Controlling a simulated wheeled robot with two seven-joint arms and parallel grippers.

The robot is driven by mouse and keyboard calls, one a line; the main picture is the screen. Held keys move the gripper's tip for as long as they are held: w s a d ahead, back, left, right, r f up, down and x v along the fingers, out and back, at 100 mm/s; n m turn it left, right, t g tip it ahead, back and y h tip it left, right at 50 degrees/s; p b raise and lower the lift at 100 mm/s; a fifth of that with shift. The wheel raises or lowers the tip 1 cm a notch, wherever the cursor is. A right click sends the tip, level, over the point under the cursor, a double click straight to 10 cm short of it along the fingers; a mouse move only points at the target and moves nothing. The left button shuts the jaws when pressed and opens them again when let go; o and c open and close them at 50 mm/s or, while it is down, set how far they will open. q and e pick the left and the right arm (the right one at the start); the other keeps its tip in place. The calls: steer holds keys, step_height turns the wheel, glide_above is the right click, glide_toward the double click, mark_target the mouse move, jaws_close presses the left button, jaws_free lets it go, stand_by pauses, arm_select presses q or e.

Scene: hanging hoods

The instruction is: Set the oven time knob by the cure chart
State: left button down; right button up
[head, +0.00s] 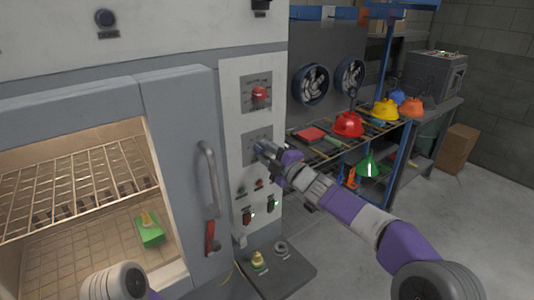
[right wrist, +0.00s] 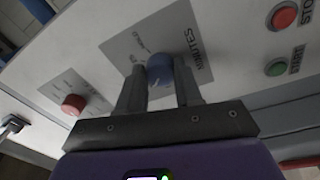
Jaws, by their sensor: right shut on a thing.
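The oven's time knob is a blue knob (right wrist: 160,72) on a grey dial plate (right wrist: 125,50) lettered MINUTES in the right wrist view. My right gripper (right wrist: 157,85) is shut on it, one finger on each side. In the head view my right gripper (head: 261,148) reaches the lower dial plate (head: 250,150) and hides most of the knob. The dial marks are too blurred to read. A red knob (head: 260,93) sits on the plate above and also shows in the right wrist view (right wrist: 73,104). I cannot make out a cure chart. My left gripper is out of view.
The open oven (head: 80,200) at the left has wire racks and a green block inside. Its door handle (head: 209,178) stands out beside the panel. STOP (right wrist: 284,15) and START (right wrist: 278,66) buttons lie near the gripper. A rack (head: 365,130) with coloured hoods stands at the right.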

stand_by(0.3)
steer(key=o, duration=1)
steer(key=shift+o, duration=0.2)
steer(key=v, duration=0.7)
steer(key=shift+s+d, duration=0.2)
steer(key=shift+s, duration=0.05)
steer(key=shift+f, duration=0.1)
